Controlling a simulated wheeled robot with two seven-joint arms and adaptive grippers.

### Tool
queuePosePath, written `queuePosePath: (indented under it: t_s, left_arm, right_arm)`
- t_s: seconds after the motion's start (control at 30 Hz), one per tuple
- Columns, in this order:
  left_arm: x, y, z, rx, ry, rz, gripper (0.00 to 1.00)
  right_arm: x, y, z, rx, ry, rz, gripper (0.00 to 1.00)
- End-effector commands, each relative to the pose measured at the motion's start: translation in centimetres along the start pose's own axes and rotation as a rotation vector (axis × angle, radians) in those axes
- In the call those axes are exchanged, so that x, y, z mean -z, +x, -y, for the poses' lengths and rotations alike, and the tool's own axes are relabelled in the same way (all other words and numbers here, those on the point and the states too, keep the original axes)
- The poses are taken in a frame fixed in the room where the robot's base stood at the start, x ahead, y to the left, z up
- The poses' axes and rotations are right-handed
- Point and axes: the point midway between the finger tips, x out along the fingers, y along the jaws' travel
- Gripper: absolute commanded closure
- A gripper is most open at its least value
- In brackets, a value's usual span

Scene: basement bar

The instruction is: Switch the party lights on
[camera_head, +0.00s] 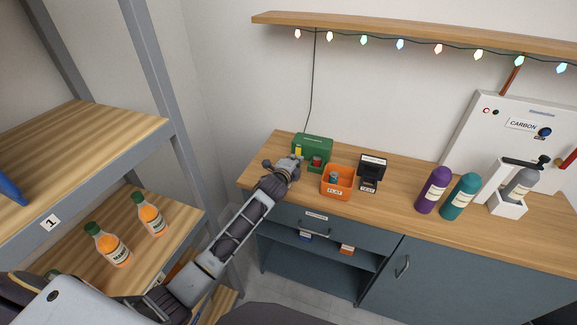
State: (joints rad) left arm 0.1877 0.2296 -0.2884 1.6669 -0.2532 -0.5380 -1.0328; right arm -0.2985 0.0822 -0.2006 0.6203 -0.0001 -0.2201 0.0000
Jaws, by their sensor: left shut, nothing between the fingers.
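A string of party lights (400,44) hangs under the wooden wall shelf, its coloured bulbs bright and seemingly lit. A dark cable (311,90) runs from it down the wall to behind a green box (318,143) at the back left of the counter. The box has a yellow part (298,152) at its left and a red part (317,161) on its front. My left gripper (294,163) is shut and empty at the box's left front, close to the yellow part. Whether it touches is hard to tell. My right gripper is out of view.
On the counter (400,207) stand an orange bin (337,187), a black device (371,173), a purple bottle (433,190), a teal bottle (460,197) and a white carbonating machine (508,202). A metal-framed rack (150,80) with orange bottles stands left. Mid-counter front is clear.

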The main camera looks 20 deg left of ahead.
Motion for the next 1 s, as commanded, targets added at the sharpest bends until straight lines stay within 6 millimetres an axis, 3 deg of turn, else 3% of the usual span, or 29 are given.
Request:
queuePosePath:
  t_s: [1.0]
  left_arm:
    - [0.1, -7.9, 1.5, 0.0, 0.0, -0.001, 1.0]
  right_arm:
    - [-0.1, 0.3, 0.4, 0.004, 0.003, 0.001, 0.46]
